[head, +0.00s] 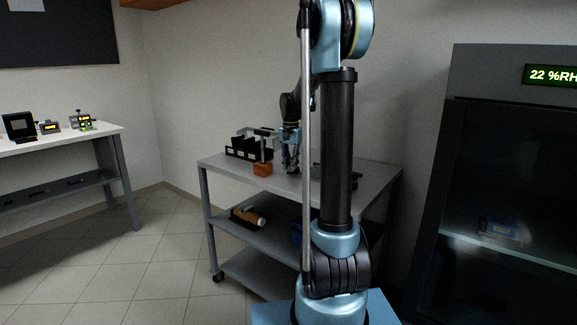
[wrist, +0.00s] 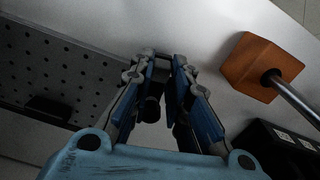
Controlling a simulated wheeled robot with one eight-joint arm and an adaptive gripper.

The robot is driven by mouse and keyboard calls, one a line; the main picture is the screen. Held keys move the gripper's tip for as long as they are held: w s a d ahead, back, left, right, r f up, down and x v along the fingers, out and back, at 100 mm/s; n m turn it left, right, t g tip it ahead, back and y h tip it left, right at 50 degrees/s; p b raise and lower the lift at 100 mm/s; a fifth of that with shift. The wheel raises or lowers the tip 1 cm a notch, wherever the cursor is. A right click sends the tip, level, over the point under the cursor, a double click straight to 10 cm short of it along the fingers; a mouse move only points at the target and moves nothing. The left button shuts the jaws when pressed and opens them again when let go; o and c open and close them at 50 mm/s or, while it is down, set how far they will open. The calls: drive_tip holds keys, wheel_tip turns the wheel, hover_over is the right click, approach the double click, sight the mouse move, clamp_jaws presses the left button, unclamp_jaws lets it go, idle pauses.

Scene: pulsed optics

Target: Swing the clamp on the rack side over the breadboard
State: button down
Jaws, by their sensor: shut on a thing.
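The clamp (head: 264,131) shows in the head view as a thin arm on an upright post with an orange block base (head: 263,169), on the cart top. In the wrist view the orange base (wrist: 250,62) and its metal post (wrist: 296,97) are at the right. The breadboard (wrist: 60,72), grey with rows of holes, lies at the left of the wrist view. My gripper (head: 291,167) points down, right of the post; its fingers (wrist: 162,62) are nearly together around a dark part, apparently of the clamp. My palm hides the clamp's upper part in the wrist view.
A black rack (head: 240,152) stands at the cart's back left; its labelled edge (wrist: 284,140) shows at lower right in the wrist view. The cart top (head: 222,164) is bare at front left. A dark cabinet (head: 470,145) stands at right, a white bench (head: 85,136) at left.

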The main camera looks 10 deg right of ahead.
drive_tip(key=n, duration=0.1)
drive_tip(key=d+n, duration=0.1)
drive_tip(key=n, duration=0.1)
drive_tip(key=d+n, duration=0.1)
drive_tip(key=shift+s+n, duration=0.3)
drive_tip(key=shift+s, duration=0.1)
drive_tip(key=n, duration=0.1)
drive_tip(key=d+n, duration=0.1)
drive_tip(key=n, duration=0.1)
drive_tip(key=shift+d+n, duration=0.3)
drive_tip(key=n, duration=0.1)
drive_tip(key=d+n, duration=0.1)
drive_tip(key=n, duration=0.1)
drive_tip(key=shift+w+d+n, duration=0.2)
drive_tip(key=shift+d+n, duration=0.05)
drive_tip(key=shift+n, duration=0.05)
drive_tip(key=shift+w+d+n, duration=0.25)
drive_tip(key=shift+d+n, duration=0.15)
drive_tip(key=shift+n, duration=0.6)
drive_tip(key=shift+w+d+n, duration=0.25)
drive_tip(key=shift+d+n, duration=0.1)
drive_tip(key=shift+n, duration=0.65)
drive_tip(key=c, duration=1.5)
unclamp_jaws()
wheel_tip(320, 180, up, 12)
drive_tip(key=shift+f, duration=0.1)
